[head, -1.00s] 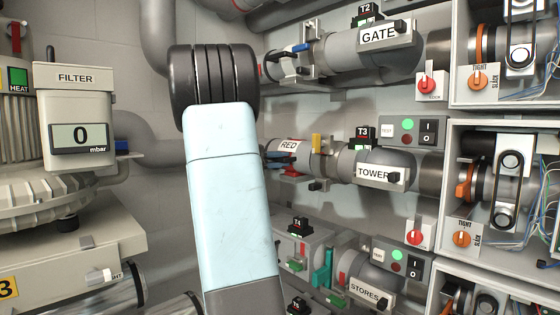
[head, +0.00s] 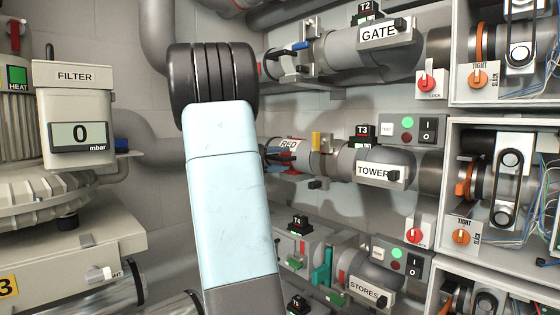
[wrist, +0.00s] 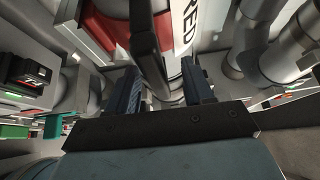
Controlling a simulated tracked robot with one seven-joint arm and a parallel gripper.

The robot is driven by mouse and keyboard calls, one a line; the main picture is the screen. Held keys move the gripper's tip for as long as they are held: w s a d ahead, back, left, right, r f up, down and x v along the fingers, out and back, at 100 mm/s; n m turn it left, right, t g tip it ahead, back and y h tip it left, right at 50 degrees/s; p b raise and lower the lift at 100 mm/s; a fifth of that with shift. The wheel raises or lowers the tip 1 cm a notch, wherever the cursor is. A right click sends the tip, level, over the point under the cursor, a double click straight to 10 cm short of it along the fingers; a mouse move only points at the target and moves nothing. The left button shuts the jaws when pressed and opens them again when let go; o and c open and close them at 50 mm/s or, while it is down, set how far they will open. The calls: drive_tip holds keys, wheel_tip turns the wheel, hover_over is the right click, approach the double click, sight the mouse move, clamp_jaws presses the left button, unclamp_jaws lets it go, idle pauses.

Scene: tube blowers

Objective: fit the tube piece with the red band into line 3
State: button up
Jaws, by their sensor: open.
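The tube piece with the red band and a RED label (head: 291,143) is at the left end of the line marked T3 and TOWER (head: 370,170). It looks lined up with the grey pipe there; I cannot tell whether it is fully seated. In the wrist view the RED tube (wrist: 185,35) and its red band (wrist: 107,25) show close in front of my gripper (wrist: 160,88). Both dark fingers are apart, with the tube between or just beyond them. In the head view my gripper (head: 276,156) partly covers the tube, and my arm hides the area to its left.
A yellow clamp part (head: 316,142) stands beside the tube. The GATE line (head: 365,50) runs above, and the STORES line (head: 365,290) with a teal lever (head: 322,272) lies below. The filter unit (head: 75,115) stands at the left.

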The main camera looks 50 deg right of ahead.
drive_tip(key=shift+a, duration=0.1)
drive_tip(key=v, duration=1.3)
drive_tip(key=shift+w+a, duration=0.2)
drive_tip(key=shift+w, duration=0.15)
